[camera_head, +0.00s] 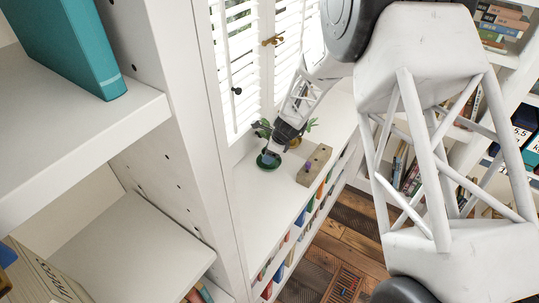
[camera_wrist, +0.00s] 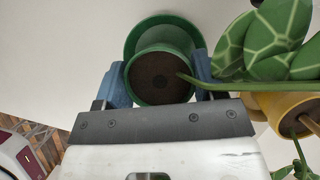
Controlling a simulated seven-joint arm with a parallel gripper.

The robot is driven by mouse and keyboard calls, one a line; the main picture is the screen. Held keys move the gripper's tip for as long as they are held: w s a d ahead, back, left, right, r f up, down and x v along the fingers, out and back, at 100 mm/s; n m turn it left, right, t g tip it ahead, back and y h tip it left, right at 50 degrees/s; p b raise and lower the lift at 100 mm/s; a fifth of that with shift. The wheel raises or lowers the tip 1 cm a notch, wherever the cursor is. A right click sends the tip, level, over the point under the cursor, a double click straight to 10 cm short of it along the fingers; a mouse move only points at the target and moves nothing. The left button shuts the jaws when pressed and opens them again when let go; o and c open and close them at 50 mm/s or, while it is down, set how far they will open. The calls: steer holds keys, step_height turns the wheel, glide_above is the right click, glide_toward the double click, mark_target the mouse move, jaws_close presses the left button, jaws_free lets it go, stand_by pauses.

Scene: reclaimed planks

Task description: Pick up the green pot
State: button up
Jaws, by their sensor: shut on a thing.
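The green pot (camera_wrist: 160,92) is round, with a dark brown round face toward the wrist camera. A wider green round shape (camera_wrist: 165,28) shows behind it; I cannot tell whether it is a saucer or part of the pot. My gripper (camera_wrist: 160,76) has its blue fingers on either side of the pot and is shut on it. In the head view the green pot (camera_head: 268,161) is low at the white shelf top, just under my gripper (camera_head: 275,148), which partly hides it. I cannot tell whether the pot touches the surface.
A yellow pot (camera_wrist: 262,104) with a broad-leaved plant (camera_wrist: 265,40) stands close to the right finger. A wooden block (camera_head: 314,166) lies right of the green pot on the white shelf top (camera_head: 256,200). Window shutters (camera_head: 238,75) rise behind. Bare shelf top lies in front.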

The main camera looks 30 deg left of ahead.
steer(key=shift+r, duration=0.7)
step_height(320, 180, up, 2)
steer(key=shift+r, duration=0.1)
steer(key=s+d+r, duration=0.1)
steer(key=s+d, duration=1)
steer(key=shift+d, duration=0.25)
steer(key=shift+r, duration=0.25)
steer(key=shift+r, duration=1.25)
